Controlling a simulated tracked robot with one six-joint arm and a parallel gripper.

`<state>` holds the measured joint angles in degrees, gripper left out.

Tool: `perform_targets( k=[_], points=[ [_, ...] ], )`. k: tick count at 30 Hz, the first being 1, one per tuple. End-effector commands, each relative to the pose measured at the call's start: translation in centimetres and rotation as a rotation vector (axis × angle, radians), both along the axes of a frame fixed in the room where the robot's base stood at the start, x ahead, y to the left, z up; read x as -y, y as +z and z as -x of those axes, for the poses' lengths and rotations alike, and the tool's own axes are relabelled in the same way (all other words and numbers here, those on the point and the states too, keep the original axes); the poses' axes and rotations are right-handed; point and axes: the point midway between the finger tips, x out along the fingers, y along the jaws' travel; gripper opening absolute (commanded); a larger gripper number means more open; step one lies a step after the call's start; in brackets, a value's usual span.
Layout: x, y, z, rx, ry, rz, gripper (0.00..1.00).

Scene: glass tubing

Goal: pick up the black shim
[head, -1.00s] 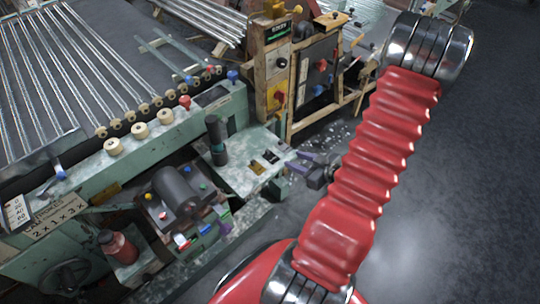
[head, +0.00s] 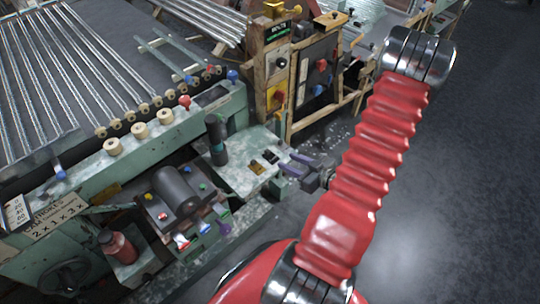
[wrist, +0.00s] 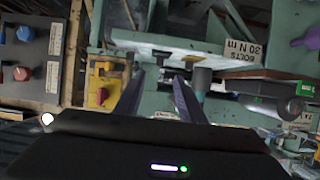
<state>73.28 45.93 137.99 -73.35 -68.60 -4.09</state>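A small dark flat piece, which looks like the black shim (head: 271,156), lies on the pale green worktop (head: 236,178) in the head view. A brownish piece (head: 257,167) lies just left of it. My gripper (head: 282,159) is at the right edge of the worktop, its two purple-grey fingers pointing left toward the dark piece. The fingers are apart with nothing seen between them; they also show apart in the wrist view (wrist: 159,77). I cannot tell the exact gap to the dark piece.
A dark green cylinder (head: 215,140) stands on the worktop left of the pieces. A wooden-framed control panel (head: 277,75) stands behind. A dark roller machine (head: 178,190) is at left. Open floor (head: 440,200) lies to the right.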

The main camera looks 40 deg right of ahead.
Motion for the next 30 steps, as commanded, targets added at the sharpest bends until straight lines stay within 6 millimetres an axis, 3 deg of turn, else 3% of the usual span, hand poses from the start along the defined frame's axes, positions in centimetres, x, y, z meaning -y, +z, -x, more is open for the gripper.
perform_targets(
  k=[12,30],
  points=[
    [-0.2,-1.8,-4.4,0.0,0.003,-0.001,0.36],
    [-0.3,-2.2,-5.8,0.0,0.004,-0.001,0.36]
  ],
)
